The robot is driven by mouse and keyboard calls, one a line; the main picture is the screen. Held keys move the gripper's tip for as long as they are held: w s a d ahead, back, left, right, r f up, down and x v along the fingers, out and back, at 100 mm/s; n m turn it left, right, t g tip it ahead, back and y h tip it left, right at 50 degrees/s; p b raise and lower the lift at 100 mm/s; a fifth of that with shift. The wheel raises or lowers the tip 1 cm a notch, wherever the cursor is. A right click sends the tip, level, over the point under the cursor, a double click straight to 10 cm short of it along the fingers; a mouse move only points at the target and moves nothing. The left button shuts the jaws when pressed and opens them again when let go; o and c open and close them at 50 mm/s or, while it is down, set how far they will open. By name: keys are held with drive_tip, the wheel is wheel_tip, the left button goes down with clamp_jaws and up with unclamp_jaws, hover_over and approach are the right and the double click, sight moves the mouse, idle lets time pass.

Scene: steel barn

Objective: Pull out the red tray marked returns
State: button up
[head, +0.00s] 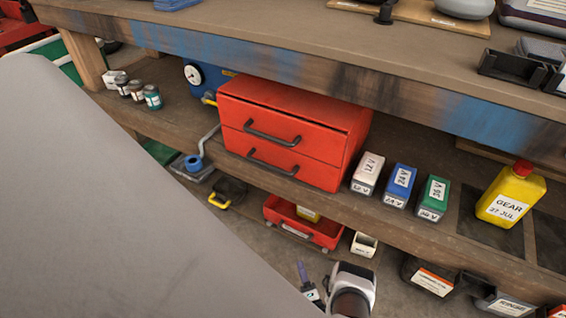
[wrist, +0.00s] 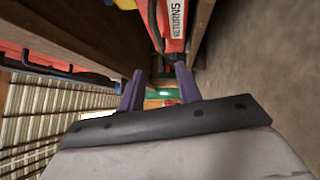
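In the head view, my gripper (head: 303,273) is in front of the tray, low in the picture, and only partly visible.
A red two-drawer chest (head: 290,135) stands on the shelf above. A small white box (head: 364,244) is just right of the tray, and a black-and-yellow item (head: 228,193) lies to its left. The shelf edge (wrist: 75,40) runs close by on the left in the wrist view; bare floor (wrist: 250,60) is on the right.

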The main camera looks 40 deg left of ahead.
drive_tip(key=b+x, duration=0.3)
drive_tip(key=x, duration=1.1)
drive_tip(key=shift+d, duration=0.1)
clamp_jaws()
